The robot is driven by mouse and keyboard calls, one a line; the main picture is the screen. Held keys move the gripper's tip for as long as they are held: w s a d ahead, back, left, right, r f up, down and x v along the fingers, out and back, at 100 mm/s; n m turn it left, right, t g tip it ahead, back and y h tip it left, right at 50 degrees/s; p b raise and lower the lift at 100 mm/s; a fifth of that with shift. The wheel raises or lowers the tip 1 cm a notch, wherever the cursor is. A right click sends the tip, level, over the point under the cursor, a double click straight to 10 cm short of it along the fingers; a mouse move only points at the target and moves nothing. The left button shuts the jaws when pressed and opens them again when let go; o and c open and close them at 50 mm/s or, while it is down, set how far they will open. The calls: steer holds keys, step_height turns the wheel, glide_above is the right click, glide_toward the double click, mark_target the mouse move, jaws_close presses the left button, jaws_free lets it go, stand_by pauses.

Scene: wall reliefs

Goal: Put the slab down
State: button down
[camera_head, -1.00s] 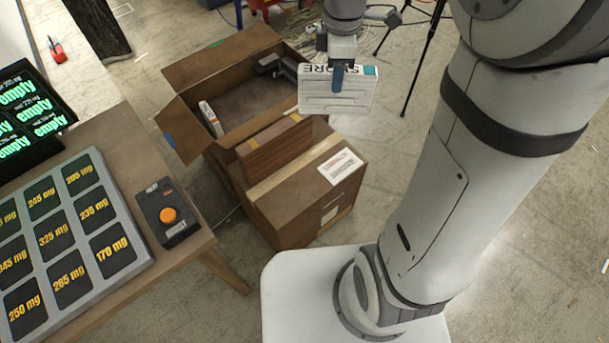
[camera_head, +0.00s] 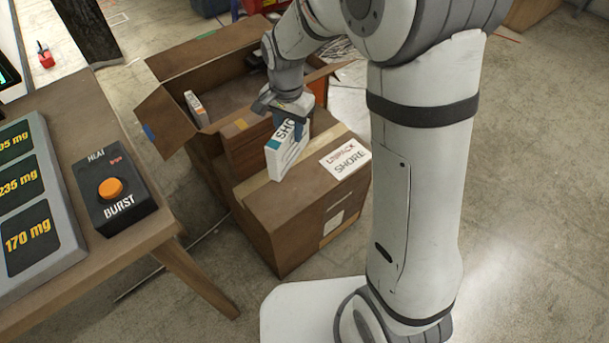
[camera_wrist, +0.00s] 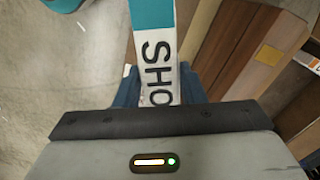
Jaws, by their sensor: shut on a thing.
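The slab (camera_head: 281,155) is a thin white box with a teal end and dark lettering. My gripper (camera_head: 296,124) is shut on its upper edge and holds it upright, just above or at the top of the closed cardboard box (camera_head: 290,213); I cannot tell whether it touches. In the wrist view the slab (camera_wrist: 158,45) runs up from between the blue fingers (camera_wrist: 165,90), with the letters "SHO" on its edge. Its lower end is out of the wrist view.
An open cardboard box (camera_head: 163,122) stands behind, with a similar white slab (camera_head: 197,108) inside at its left. A wooden table (camera_head: 150,235) at left bears a black box with an orange button (camera_head: 111,188) and a panel of mg labels (camera_head: 40,240). Floor is clear at right.

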steer(key=f+m+b, duration=0.1)
steer(key=f, duration=0.1)
steer(key=a+f+m+b, duration=0.1)
steer(key=f, duration=0.1)
steer(key=a+f+m+b, duration=0.1)
steer(key=f+m, duration=0.1)
steer(key=shift+w+f, duration=0.1)
step_height(320, 180, down, 10)
steer(key=b, duration=0.3)
steer(key=c, duration=0.9)
jaws_free()
steer(key=shift+f, duration=0.1)
